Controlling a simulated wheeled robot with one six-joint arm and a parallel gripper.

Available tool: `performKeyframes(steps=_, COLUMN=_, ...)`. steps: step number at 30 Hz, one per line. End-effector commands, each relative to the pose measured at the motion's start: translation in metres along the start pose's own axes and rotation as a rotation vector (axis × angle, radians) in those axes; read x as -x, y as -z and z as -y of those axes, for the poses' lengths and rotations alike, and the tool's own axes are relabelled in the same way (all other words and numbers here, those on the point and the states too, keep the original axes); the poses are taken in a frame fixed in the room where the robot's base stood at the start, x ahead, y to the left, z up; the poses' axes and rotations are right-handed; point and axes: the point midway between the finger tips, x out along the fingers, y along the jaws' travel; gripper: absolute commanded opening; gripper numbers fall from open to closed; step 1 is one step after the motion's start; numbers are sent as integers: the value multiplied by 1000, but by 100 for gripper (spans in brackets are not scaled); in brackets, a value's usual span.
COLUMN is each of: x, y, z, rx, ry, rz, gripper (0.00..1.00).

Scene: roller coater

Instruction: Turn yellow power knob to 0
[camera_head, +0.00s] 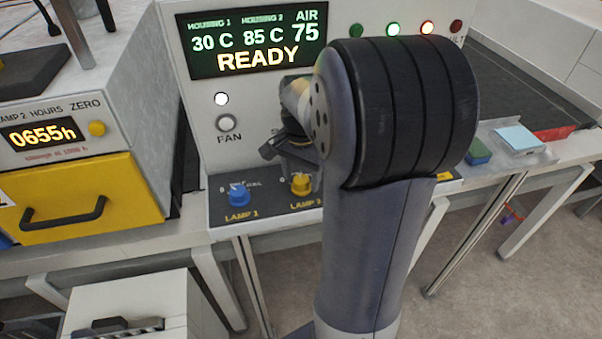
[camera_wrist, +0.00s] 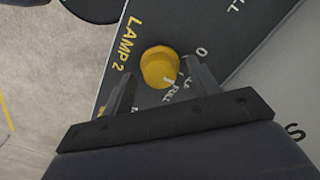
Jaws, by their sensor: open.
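The yellow knob (camera_head: 301,184) sits on the dark control strip above a LAMP 2 label, right of the blue LAMP 1 knob (camera_head: 238,194). In the wrist view the yellow knob (camera_wrist: 159,67) lies just ahead of and between the open fingers of my gripper (camera_wrist: 160,85). The fingers show apart from the knob, one on each side. A 0 mark and FULL lettering show beside it; which way the knob points is hard to tell. In the head view my gripper (camera_head: 290,155) is just above the knob, partly hidden behind my arm.
The panel display (camera_head: 250,45) reads 30 C, 85 C, 75 and READY. A FAN button (camera_head: 227,123) sits left of my gripper. A yellow drawer (camera_head: 80,195) stands at the left.

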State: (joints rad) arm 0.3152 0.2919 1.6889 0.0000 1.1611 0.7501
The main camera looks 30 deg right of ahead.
Motion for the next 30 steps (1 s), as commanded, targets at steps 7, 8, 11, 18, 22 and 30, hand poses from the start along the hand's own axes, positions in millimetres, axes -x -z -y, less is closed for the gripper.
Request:
performKeyframes(steps=7, x=-2, y=0, z=0, rx=0, ry=1, rz=-1, gripper=57)
performKeyframes(steps=8, x=-2, y=0, z=0, rx=0, ry=1, rz=-1, gripper=57)
performKeyframes(steps=11, x=-2, y=0, z=0, rx=0, ry=1, rz=-1, gripper=50)
performKeyframes(steps=18, x=-2, y=0, z=0, rx=0, ry=0, rz=-1, gripper=31)
performKeyframes(steps=22, x=-2, y=0, z=0, rx=0, ry=0, rz=-1, gripper=20)
performKeyframes(steps=30, x=-2, y=0, z=0, rx=10, ry=0, rz=0, gripper=12)
